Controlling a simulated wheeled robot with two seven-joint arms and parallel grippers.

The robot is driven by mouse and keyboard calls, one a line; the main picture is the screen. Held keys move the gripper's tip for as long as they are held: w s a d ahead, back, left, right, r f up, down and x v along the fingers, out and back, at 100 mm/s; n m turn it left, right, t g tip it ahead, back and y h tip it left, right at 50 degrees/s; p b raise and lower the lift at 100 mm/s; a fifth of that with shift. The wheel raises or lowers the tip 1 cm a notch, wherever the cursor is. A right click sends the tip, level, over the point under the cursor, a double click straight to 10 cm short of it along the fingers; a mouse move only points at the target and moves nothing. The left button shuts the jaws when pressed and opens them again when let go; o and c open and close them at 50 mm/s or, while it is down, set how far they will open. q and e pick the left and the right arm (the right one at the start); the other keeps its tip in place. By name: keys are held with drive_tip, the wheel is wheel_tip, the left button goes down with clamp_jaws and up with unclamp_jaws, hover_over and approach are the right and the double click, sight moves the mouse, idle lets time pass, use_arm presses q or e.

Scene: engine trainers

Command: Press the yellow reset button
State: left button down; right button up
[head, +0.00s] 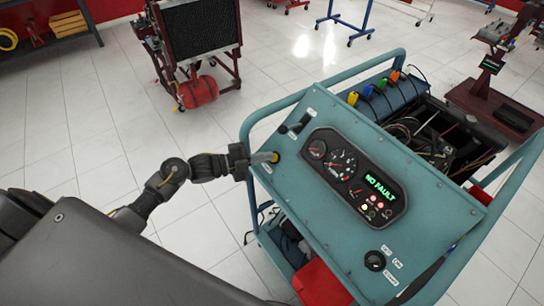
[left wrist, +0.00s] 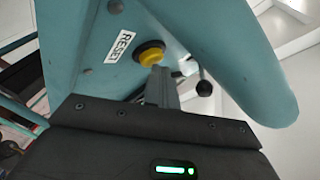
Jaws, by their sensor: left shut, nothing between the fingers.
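The yellow reset button (head: 275,157) sits in a dark ring on the sloped teal panel (head: 300,185) of the engine trainer, near its left edge. In the left wrist view the yellow button (left wrist: 150,55) is beside a white RESET label (left wrist: 121,47). My left gripper (head: 257,157) is shut and empty, reaching from the left right up to the button. In the left wrist view the closed fingertips (left wrist: 160,74) overlap the button's lower edge; I cannot tell whether they touch it. My right gripper is not in view.
The gauge cluster (head: 353,175) shows a green NO FAULT display. A black lever (head: 296,125) stands just above the button, and a black knob (head: 375,261) is lower right. A teal tube frame (head: 245,130) surrounds the panel. Open tiled floor (head: 110,130) lies left.

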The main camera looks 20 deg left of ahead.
use_arm(q)
drive_tip(key=shift+s+a+r+p, duration=0.3)
drive_tip(key=shift+s+r+p, duration=0.15)
drive_tip(key=shift+r, duration=0.1)
drive_tip(key=shift+r, duration=0.1)
drive_tip(key=s+r+p, duration=0.1)
drive_tip(key=s+a+r+p, duration=0.1)
drive_tip(key=r+p, duration=0.1)
drive_tip(key=p, duration=0.1)
drive_tip(key=shift+s+a+r, duration=0.3)
drive_tip(key=shift+s+a, duration=0.05)
drive_tip(key=shift+s, duration=0.05)
idle(0.6)
